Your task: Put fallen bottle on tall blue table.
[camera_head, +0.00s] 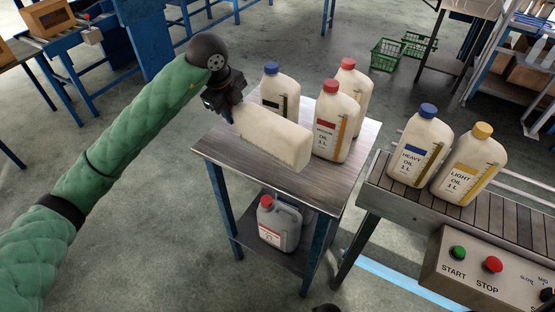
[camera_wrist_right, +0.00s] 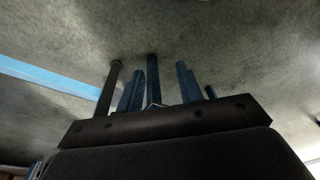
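A cream-white bottle (camera_head: 272,138) is on its side above the front-left part of the tall blue table (camera_head: 277,180). Its broad end points right, and its cap end is hidden at my gripper. My left gripper (camera_head: 226,104) is at the bottle's left end and appears shut on it. I cannot tell whether the bottle touches the tabletop. The blue table has a grey metal top and blue legs. My right gripper's dark body (camera_wrist_right: 165,125) fills the lower part of the right wrist view; its fingers are not clearly distinguishable.
Upright bottles with blue (camera_head: 281,92), red (camera_head: 336,122) and red (camera_head: 349,88) caps stand on the table's back part. A grey canister (camera_head: 279,223) is on its lower shelf. The conveyor (camera_head: 470,208) at right carries two bottles; a button panel (camera_head: 480,268) is in front.

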